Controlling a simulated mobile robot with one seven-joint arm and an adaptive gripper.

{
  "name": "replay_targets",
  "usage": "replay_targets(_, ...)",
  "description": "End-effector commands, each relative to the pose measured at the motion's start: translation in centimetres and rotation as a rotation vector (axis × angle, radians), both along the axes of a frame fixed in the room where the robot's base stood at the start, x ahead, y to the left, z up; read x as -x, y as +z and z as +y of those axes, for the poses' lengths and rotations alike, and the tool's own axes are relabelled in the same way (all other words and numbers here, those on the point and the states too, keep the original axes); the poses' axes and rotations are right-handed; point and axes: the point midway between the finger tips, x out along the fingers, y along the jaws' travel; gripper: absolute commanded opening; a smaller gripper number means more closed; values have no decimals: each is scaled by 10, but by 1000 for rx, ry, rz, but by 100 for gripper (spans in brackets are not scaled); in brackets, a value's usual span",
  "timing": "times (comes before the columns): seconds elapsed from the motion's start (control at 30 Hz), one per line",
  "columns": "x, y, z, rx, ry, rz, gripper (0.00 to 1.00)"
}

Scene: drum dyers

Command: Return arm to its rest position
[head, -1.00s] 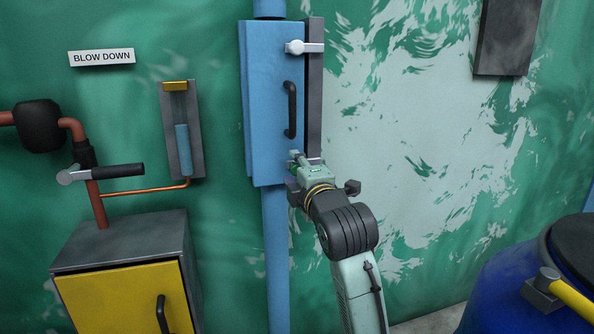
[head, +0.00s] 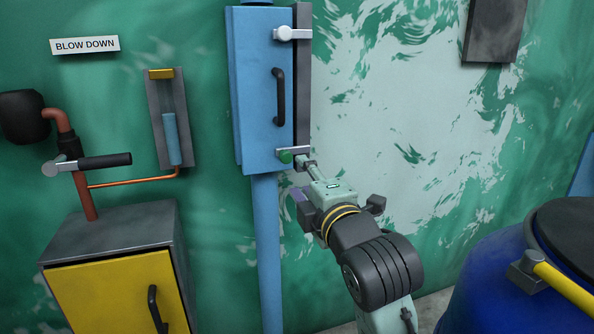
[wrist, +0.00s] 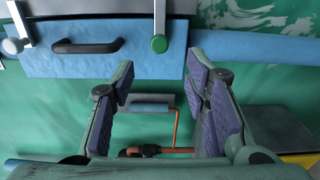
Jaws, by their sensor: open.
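My gripper (head: 303,178) is open and empty, just below and right of the lower corner of the blue cabinet (head: 262,90). In the wrist view its two purple-padded fingers (wrist: 160,82) stand wide apart with nothing between them. The lower latch with a green knob (head: 286,156) is right by the gripper in the head view. In the wrist view that green knob (wrist: 159,43) shows beyond the fingertips, apart from them. The cabinet's black handle (head: 279,97) and upper latch with a white knob (head: 292,34) are clear of the gripper.
A yellow-doored cabinet (head: 115,290) with a copper pipe and black lever (head: 104,161) stands at left. A gauge panel (head: 169,120) hangs above. A blue drum (head: 490,275) with a yellow-handled clamp is at lower right. The wall between is clear.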

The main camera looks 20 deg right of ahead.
Motion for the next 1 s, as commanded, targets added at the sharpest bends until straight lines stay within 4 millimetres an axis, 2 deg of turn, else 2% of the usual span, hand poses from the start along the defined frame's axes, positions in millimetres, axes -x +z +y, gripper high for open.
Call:
replay_targets(0.13, 7, 0, 0, 0, 0, 1, 42)
replay_targets(0.53, 7, 0, 1, -1, 2, -1, 42)
replay_targets(0.63, 1, 7, 14, -22, 28, -19, 42)
replay_targets(0.67, -1, 12, 22, -36, 44, -32, 42)
replay_targets(0.77, -14, 35, 68, -119, 136, -97, 42)
replay_targets(0.87, -22, 67, 134, -254, 277, -181, 42)
replay_targets(0.9, -22, 81, 162, -315, 339, -213, 42)
replay_targets(0.97, -17, 101, 203, -411, 438, -255, 42)
replay_targets(1.0, -11, 115, 231, -474, 506, -281, 42)
